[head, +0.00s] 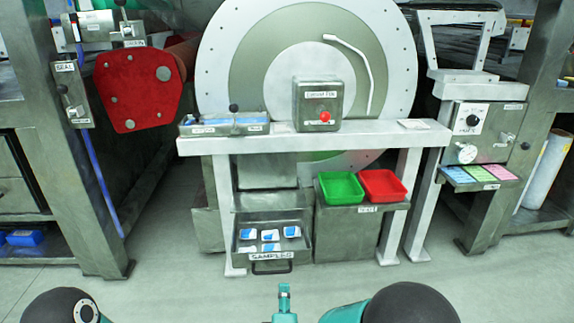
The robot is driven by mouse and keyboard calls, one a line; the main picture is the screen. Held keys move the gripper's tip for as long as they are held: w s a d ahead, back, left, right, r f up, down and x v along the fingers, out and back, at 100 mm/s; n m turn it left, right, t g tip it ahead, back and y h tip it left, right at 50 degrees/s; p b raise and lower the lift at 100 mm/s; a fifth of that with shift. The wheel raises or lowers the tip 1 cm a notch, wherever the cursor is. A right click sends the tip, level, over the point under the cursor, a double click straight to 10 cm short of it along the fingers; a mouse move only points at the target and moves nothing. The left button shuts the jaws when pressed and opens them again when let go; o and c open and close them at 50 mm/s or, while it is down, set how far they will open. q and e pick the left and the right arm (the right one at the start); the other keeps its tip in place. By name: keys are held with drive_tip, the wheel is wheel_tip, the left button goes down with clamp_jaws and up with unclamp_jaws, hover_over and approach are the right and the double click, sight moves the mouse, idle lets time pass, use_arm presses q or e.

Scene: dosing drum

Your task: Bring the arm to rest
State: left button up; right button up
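My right gripper (284,291) shows at the bottom middle of the head view as a narrow teal and grey shape. It is seen end-on over the floor, so I cannot tell if its fingers are apart. No object shows in it. Part of my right arm, a black rounded joint with a teal link, is at the bottom right. A black rounded joint of my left arm is at the bottom left; the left gripper is out of view. Both arms are low in front of the white bench (380,139), apart from it.
The bench bears a control box (318,98) with a red button and a lever panel (224,124). Below are a samples drawer (272,255) holding several packets, a green bin (340,187) and a red bin (382,186). A drum (230,70) stands behind. The near floor is clear.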

drive_tip(key=s+d+f+m+g+h+p, duration=0.1)
drive_tip(key=s+d+f+m+g, duration=0.15)
drive_tip(key=d+f, duration=0.55)
drive_tip(key=s+d+f+m+g+h+p, duration=0.1)
drive_tip(key=s+d+f+m+g, duration=0.15)
drive_tip(key=d+f, duration=0.55)
drive_tip(key=s+a+f+m+g+y, duration=0.25)
drive_tip(key=s+m+g, duration=0.25)
drive_tip(key=s+m, duration=0.4)
drive_tip(key=s+a+f+m+g+y, duration=0.1)
drive_tip(key=s+f+m+g+y, duration=0.35)
drive_tip(key=s, duration=0.65)
wheel_tip(320, 180, up, 39)
drive_tip(key=m+h+p, duration=0.1)
drive_tip(key=p, duration=3.7)
drive_tip(key=shift+d+m, duration=0.15)
drive_tip(key=shift+m, duration=0.2)
